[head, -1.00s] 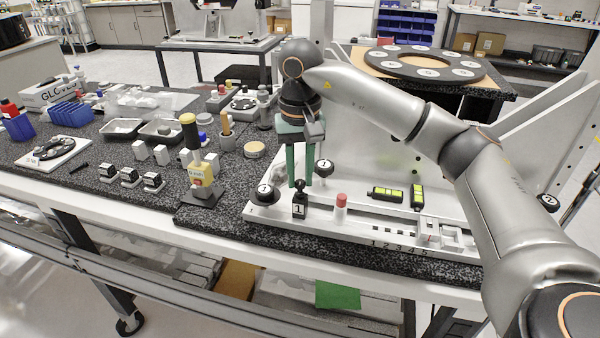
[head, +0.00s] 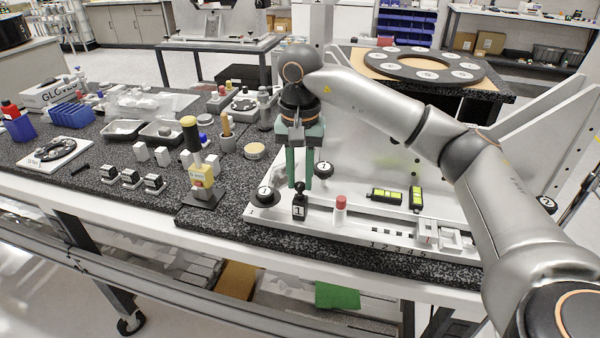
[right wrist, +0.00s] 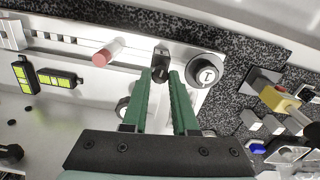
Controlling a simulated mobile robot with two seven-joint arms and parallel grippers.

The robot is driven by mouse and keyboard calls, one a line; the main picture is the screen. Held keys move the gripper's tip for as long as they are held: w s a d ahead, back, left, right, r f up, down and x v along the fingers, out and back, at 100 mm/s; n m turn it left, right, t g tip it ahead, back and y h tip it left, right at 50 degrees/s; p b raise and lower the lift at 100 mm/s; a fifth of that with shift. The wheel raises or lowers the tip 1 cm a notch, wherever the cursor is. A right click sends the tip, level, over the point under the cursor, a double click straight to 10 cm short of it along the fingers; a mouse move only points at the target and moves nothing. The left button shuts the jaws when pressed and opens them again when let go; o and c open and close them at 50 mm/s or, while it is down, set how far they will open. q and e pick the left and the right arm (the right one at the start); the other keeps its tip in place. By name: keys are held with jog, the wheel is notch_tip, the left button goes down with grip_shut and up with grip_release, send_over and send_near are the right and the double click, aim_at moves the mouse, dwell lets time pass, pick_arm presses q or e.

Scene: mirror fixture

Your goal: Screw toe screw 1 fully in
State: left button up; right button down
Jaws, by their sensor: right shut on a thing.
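Toe screw 1 (head: 299,187) is a small dark screw head standing on a black block (head: 299,207) marked 1 at the fixture's front left. My right gripper (head: 300,182) points straight down with its green fingers shut on the screw head. In the right wrist view the gripper (right wrist: 162,76) has its fingertips on either side of the dark screw head (right wrist: 160,66). The fingers hide part of the screw, and its depth in the block cannot be told. My left gripper is not in view.
Round black knobs marked 1 stand left (head: 265,193) and behind right (head: 324,169) of the fingers. A red-capped white post (head: 341,203) stands to the right, before two green-yellow levels (head: 386,194). A yellow-handled tool (head: 200,175) stands left of the fixture.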

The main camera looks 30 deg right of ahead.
jog(key=m, duration=0.3)
jog(key=shift+r+m+p, duration=0.1)
jog(key=shift+m+p, duration=0.25)
jog(key=shift+m, duration=0.05)
jog(key=m, duration=0.3)
jog(key=shift+m+p, duration=0.3)
jog(key=shift+p, duration=0.05)
jog(key=m, duration=0.3)
jog(key=shift+m+p, duration=0.3)
jog(key=m, duration=0.3)
jog(key=shift+m, duration=0.3)
jog(key=m+p, duration=0.1)
jog(key=m, duration=0.2)
jog(key=shift+m, duration=0.3)
jog(key=m, duration=0.3)
jog(key=shift+m, duration=0.3)
jog(key=m+p, duration=0.1)
jog(key=m, duration=0.2)
jog(key=shift+m, duration=2.2)
